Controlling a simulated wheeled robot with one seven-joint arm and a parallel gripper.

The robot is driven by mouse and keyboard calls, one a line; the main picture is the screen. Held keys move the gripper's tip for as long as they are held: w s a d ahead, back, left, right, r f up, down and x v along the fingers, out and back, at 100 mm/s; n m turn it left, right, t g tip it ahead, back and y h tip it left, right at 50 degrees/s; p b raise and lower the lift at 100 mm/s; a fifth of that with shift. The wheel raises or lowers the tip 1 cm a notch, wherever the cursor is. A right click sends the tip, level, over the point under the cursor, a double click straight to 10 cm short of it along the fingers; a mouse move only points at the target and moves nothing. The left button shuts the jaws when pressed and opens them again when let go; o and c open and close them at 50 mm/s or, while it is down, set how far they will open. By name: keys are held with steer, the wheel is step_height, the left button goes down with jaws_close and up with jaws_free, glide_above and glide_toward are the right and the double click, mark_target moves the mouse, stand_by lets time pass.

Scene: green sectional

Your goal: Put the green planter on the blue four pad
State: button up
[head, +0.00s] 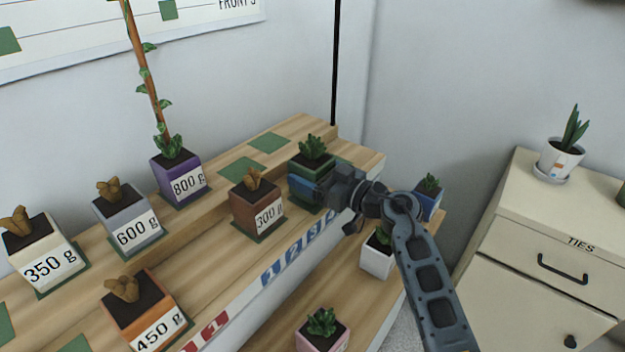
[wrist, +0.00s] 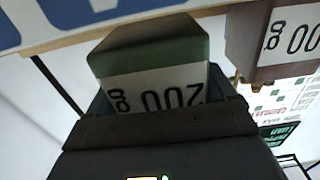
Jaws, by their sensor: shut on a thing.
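The green planter (head: 312,160) with a small succulent is at the right end of the wooden stepped shelf. In the wrist view the green planter (wrist: 150,55) shows a white label that reads 200 g upside down. My gripper (head: 322,190) is shut on its near side. The planter looks roughly upright over the lower step, but I cannot tell whether its base touches the wood. The blue four (head: 331,213) is partly hidden behind my gripper on the step's front face. Its pad is not clearly seen beneath the planter.
The brown 300 g planter (head: 257,205) stands close to the left of the green one. The orange 450 g planter (head: 146,310) is farther left. The purple 800 g planter (head: 180,180) is on the upper step. White (head: 378,258) and blue (head: 428,200) planters sit near my arm.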

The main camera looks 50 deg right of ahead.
steer(key=shift+f, duration=0.6)
steer(key=shift+f, duration=0.1)
steer(key=o, duration=1)
